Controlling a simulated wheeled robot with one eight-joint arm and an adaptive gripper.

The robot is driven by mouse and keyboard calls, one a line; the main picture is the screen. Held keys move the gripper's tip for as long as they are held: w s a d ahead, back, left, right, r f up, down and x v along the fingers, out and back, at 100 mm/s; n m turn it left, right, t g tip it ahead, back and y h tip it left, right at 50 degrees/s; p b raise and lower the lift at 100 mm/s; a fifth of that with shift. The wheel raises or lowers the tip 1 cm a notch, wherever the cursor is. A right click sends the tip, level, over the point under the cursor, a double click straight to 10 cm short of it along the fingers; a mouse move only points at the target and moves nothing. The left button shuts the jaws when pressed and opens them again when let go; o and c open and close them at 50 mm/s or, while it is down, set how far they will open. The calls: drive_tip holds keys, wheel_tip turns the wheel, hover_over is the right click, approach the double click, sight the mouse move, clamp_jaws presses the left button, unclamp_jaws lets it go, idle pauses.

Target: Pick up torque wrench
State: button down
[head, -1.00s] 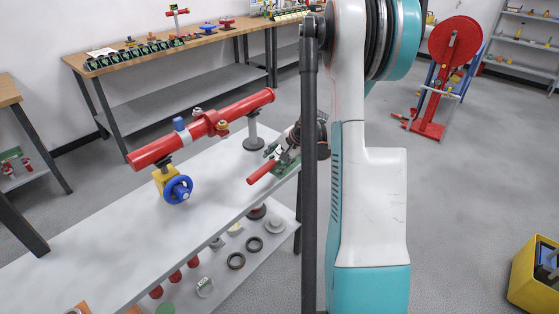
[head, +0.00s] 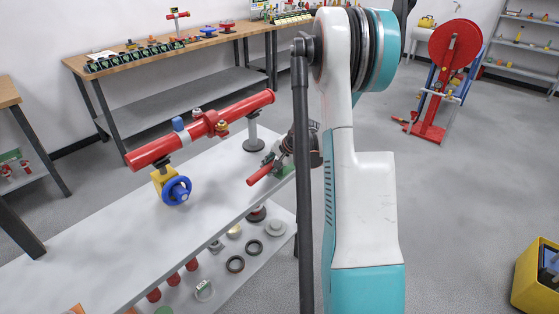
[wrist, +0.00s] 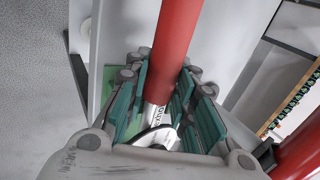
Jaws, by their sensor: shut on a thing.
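The torque wrench has a red handle (head: 260,174) that sticks out over the right end of the white table in the head view. In the wrist view its red handle (wrist: 177,45) runs up from between the fingers, with a silver marked shaft below it. My gripper (wrist: 160,102) is shut on the torque wrench, its green-padded fingers on both sides near where handle meets shaft. In the head view my gripper (head: 290,148) is partly hidden by my arm. The far end of the wrench is hidden.
A red pipe (head: 205,127) with a blue handwheel (head: 177,190) stands on the white table (head: 90,240), left of the wrench. A lower shelf (head: 262,262) holds rings and fittings. A wooden workbench (head: 160,52) stands behind. Floor to the right is clear up to a yellow bin (head: 535,280).

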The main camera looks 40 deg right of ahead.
wheel_tip(320, 180, up, 20)
drive_tip(key=p, duration=0.7)
drive_tip(key=shift+r, duration=0.15)
wheel_tip(320, 180, up, 4)
drive_tip(key=p, duration=0.2)
drive_tip(key=shift+p, duration=0.35)
idle(0.8)
